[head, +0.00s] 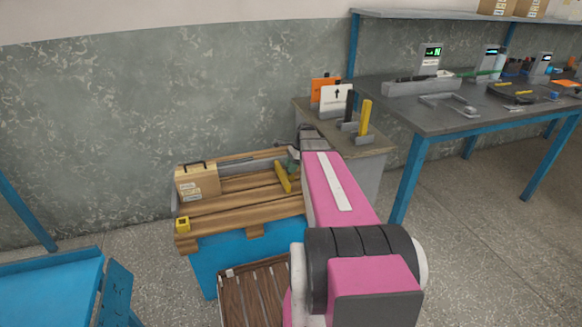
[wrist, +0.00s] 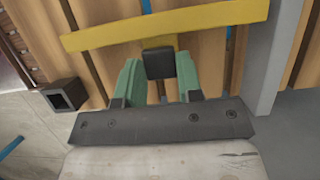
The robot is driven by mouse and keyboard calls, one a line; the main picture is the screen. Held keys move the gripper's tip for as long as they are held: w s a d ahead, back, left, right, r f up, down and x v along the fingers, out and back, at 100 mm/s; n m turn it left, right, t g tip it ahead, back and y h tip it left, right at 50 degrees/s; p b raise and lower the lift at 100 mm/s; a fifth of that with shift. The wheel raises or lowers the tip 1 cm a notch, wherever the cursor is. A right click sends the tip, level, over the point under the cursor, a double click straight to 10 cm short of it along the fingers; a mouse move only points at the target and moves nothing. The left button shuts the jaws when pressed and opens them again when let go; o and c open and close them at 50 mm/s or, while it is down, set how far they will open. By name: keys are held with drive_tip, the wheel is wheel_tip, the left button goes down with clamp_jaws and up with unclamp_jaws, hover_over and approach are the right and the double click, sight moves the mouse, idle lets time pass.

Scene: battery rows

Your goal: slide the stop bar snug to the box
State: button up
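The stop bar is a yellow bar (head: 284,177) lying across the wooden slats of the pallet-like deck in the head view. It crosses the top of the wrist view (wrist: 200,22), with a black block (wrist: 158,63) at its near edge. The box (head: 198,185) is brown cardboard with a dark handle and pale labels. It stands at the deck's left, with bare slats between it and the bar. The box does not show in the wrist view. My gripper (wrist: 158,78) has its green fingers on both sides of the black block, with no clear gap seen.
A grey rail (wrist: 275,55) runs beside the deck. A small yellow block (head: 183,224) sits at the deck's front left corner. A cabinet (head: 362,150) with signs and upright posts stands behind my arm. A blue-legged workbench (head: 450,115) is at right.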

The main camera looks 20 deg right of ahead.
clamp_jaws()
drive_tip(key=a, duration=2.5)
drive_tip(key=o, duration=0.9)
unclamp_jaws()
drive_tip(key=shift+c, duration=0.2)
drive_tip(key=v, duration=1.1)
drive_tip(key=shift+f, duration=0.1)
